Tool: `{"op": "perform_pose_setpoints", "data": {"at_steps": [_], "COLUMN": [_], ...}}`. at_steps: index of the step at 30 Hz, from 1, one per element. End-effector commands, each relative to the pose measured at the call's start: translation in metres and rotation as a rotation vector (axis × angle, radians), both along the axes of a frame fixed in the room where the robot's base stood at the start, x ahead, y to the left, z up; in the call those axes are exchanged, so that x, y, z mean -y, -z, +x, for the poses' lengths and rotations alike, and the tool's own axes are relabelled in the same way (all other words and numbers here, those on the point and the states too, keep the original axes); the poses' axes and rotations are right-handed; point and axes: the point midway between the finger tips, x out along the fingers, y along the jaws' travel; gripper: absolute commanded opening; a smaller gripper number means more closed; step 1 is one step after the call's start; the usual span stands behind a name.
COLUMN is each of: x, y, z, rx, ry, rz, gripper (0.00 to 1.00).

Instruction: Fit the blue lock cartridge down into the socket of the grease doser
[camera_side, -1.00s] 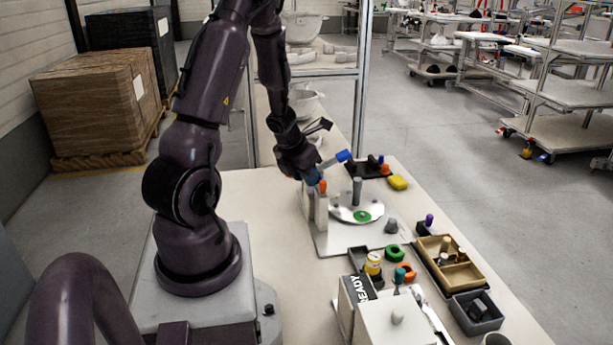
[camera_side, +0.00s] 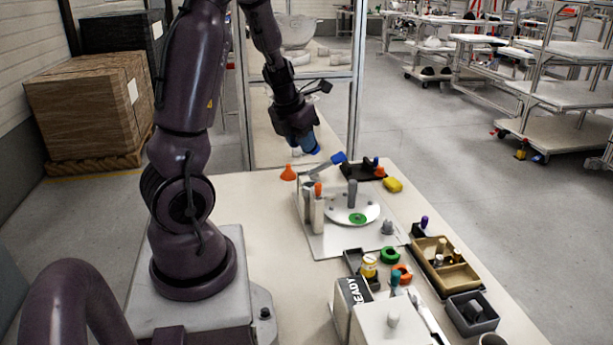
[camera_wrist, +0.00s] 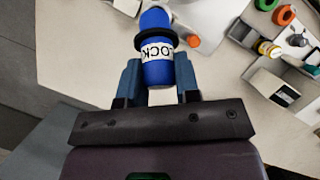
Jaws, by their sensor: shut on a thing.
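My gripper (camera_side: 311,147) is raised above the back left of the table. In the wrist view its blue fingers (camera_wrist: 158,80) are shut on the blue lock cartridge (camera_wrist: 157,72), which has a white LOCK label and a black collar. In the side view I cannot separate the cartridge from the blue fingers. I cannot tell for certain which fixture is the grease doser. A white box with a READY sign (camera_side: 354,293) stands at the front, and a pale plate (camera_side: 330,244) bears a round disc (camera_side: 368,210). No socket is clearly visible.
A lever with a blue end (camera_side: 338,158) and an orange-topped post (camera_side: 318,205) stand below my gripper. A tan tray (camera_side: 455,278), green ring (camera_side: 389,255) and orange ring (camera_side: 402,274) lie right. The table's left strip is clear.

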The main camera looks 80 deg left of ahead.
Motion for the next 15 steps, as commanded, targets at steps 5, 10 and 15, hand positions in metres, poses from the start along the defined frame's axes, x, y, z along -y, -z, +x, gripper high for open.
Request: {"op": "perform_pose_setpoints", "data": {"at_steps": [5, 10, 15], "x": [0.018, 0.060, 0.096], "y": [-0.005, -0.008, -0.010], "z": [0.023, 0.038, 0.022], "rx": [-0.098, -0.242, -0.402], "ry": [0.090, 0.387, 0.747], "rz": [-0.056, -0.106, -0.095], "gripper": [0.03, 0.03, 0.03]}}
